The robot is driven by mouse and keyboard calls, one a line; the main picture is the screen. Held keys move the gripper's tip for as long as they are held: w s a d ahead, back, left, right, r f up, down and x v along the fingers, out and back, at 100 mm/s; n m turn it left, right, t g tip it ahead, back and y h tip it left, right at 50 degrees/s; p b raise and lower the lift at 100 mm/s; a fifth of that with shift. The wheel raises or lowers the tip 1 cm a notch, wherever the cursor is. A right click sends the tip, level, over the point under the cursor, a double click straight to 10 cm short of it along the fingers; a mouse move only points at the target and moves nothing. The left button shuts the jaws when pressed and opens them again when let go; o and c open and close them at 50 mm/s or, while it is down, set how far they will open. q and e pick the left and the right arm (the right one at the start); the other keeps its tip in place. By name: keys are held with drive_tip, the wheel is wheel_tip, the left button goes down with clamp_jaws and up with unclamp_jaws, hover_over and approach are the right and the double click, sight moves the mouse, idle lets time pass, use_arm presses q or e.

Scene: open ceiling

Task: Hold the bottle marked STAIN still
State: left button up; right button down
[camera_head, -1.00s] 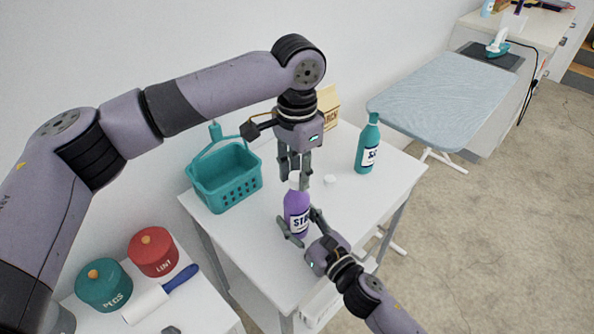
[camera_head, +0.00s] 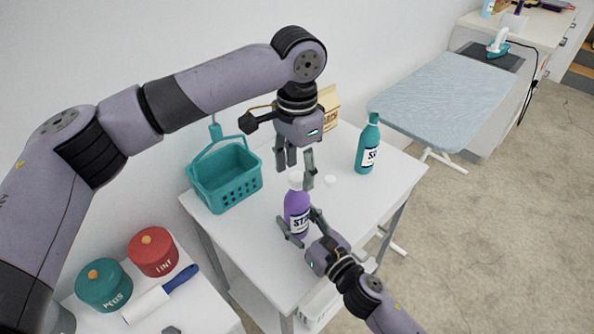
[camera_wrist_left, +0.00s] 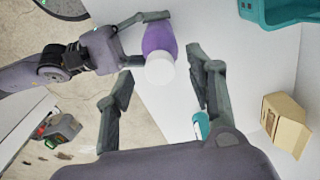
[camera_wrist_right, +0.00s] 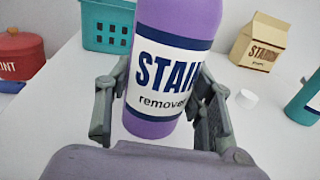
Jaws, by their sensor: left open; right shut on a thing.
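The purple bottle marked STAIN (camera_head: 297,212) stands upright on the white table, with a white cap (camera_head: 296,180) on top. In the right wrist view its label reads STAIN remover (camera_wrist_right: 170,80). My right gripper (camera_head: 301,226) is shut on the lower part of the bottle, a finger on each side. My left gripper (camera_head: 297,177) is open and points down above the bottle. In the left wrist view the white cap (camera_wrist_left: 160,69) lies between the left fingers, with a gap on both sides.
A teal basket (camera_head: 225,180) stands at the table's left. A teal bottle (camera_head: 367,146), a small loose white cap (camera_head: 330,181) and a carton (camera_head: 329,105) are farther back. Red (camera_head: 153,251) and teal (camera_head: 104,285) jars stand on a lower left surface. An ironing board (camera_head: 440,98) is behind.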

use_arm(q)
wheel_tip(320, 180, up, 11)
idle(0.3)
drive_tip(key=shift+f, duration=0.1)
use_arm(e)
drive_tip(key=c, duration=0.7)
unclamp_jaws()
drive_tip(key=v, duration=1.2)
